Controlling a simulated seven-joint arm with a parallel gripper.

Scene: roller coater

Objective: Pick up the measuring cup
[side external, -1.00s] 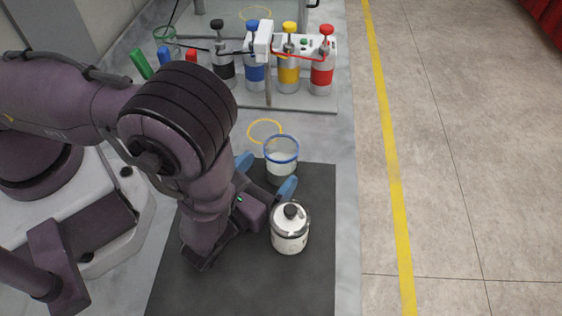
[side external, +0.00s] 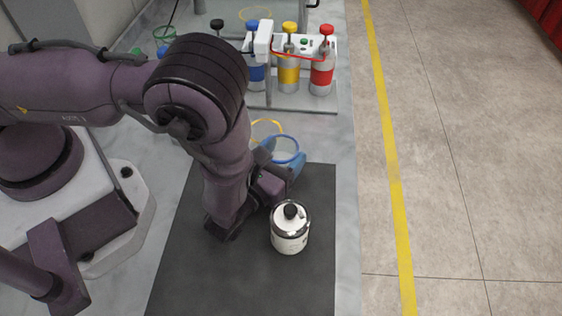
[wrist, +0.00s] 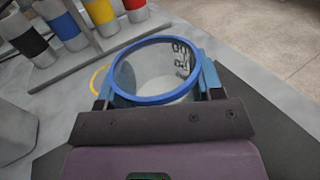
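The measuring cup is a clear cup with a blue rim and a pale bottom. In the side view the cup (side external: 287,150) is partly hidden by my gripper, at the far edge of the dark mat. In the wrist view the cup (wrist: 150,98) fills the space between my fingers, with markings on its wall. My gripper (side external: 281,158) has one blue finger on each side of the cup, very close to its wall; it also shows in the wrist view (wrist: 157,82). Whether the fingers touch the cup is hard to tell. The cup's base is hidden in the side view.
A white and metal bottle with a black cap (side external: 290,228) stands on the mat (side external: 310,275), close beside my gripper. A rack (side external: 300,103) with coloured bottles stands behind. A yellow ring (side external: 266,125) lies beyond the cup. The mat's front is clear.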

